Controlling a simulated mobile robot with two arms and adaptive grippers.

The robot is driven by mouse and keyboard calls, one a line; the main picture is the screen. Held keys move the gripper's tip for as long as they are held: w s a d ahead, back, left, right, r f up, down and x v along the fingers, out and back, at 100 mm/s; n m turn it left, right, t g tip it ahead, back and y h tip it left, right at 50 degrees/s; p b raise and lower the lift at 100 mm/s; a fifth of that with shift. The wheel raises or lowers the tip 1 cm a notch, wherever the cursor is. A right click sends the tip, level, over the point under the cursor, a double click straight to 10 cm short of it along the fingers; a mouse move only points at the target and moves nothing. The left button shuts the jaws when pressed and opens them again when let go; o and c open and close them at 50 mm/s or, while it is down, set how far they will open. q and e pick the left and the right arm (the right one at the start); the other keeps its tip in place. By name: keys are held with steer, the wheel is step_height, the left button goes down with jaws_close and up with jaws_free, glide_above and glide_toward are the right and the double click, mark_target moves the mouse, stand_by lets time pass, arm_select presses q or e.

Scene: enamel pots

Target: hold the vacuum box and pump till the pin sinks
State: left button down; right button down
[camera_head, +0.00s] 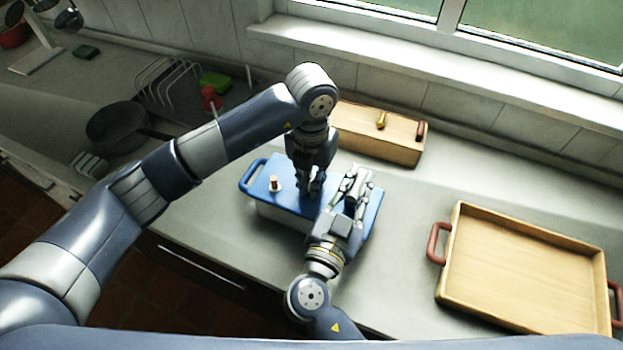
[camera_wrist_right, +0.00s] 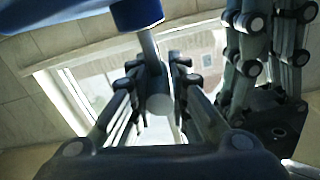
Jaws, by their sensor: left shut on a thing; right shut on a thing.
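The vacuum box (camera_head: 259,178) stands on the counter, with a blue lid, a blue end handle at its left and a pale body below. The small red-brown pin (camera_head: 275,183) stands up from a white base on the lid's left part. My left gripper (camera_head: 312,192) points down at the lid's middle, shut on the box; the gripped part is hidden. My right gripper (camera_head: 357,185) is over the lid's right part. My left gripper's linkage shows at right there.
A wooden box (camera_head: 375,140) with small handles stands behind the vacuum box. A wooden tray (camera_head: 520,270) with red-brown handles lies at right. A dark pan (camera_head: 118,130) and a dish rack (camera_head: 165,85) are at left. Bare counter lies between box and tray.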

steer(key=shift+r, duration=0.85)
steer(key=shift+f, duration=2.55)
steer(key=shift+d, duration=0.1)
steer(key=shift+r, duration=2.5)
steer(key=shift+f, duration=2.5)
